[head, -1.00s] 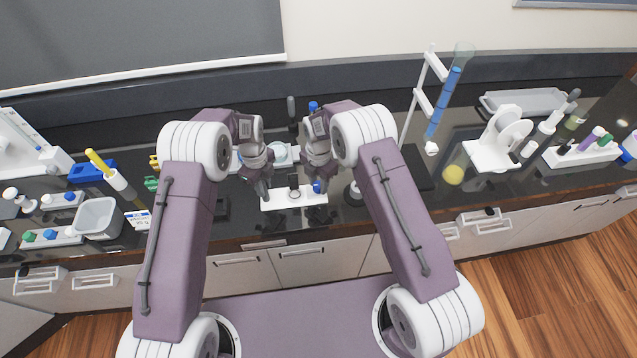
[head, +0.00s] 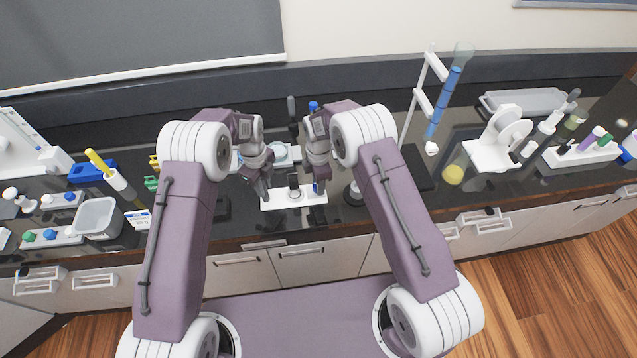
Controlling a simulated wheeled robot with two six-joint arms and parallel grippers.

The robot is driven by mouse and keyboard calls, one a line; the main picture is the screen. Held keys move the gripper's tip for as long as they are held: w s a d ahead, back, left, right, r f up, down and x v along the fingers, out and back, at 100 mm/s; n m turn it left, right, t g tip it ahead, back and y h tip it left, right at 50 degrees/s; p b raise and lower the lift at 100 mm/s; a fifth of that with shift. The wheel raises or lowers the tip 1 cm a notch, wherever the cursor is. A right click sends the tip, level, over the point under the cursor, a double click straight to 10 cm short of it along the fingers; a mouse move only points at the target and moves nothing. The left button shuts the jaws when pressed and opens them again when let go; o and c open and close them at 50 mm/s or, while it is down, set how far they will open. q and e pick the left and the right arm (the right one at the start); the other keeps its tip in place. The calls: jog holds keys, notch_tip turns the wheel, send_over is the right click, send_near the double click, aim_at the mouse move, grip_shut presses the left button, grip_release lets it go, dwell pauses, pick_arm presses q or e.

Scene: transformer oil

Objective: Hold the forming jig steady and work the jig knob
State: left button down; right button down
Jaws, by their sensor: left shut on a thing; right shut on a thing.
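The forming jig (head: 294,199) is a white block at the front middle of the bench, with a dark round post standing at its centre. A small blue knob (head: 316,188) shows at its right end. My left gripper (head: 265,194) is shut on the jig's left end. My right gripper (head: 318,187) is shut at the jig's right end, on the blue knob, which its fingers partly cover. The fingertips are small and dark, so the exact contact is hard to see.
Behind the jig stand a pale tray with round dishes (head: 279,152) and a blue-capped bottle (head: 313,106). A stand with a blue column (head: 443,103) is at the right. A grey tub (head: 97,218) and small racks are at the left. The bench's front edge is close.

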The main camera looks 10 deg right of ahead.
jog(key=m, duration=0.4)
jog(key=shift+m, duration=0.3)
jog(key=m, duration=0.3)
jog(key=shift+m, duration=0.3)
jog(key=m, duration=0.3)
jog(key=shift+m, duration=2.1)
jog(key=c, duration=1)
grip_release()
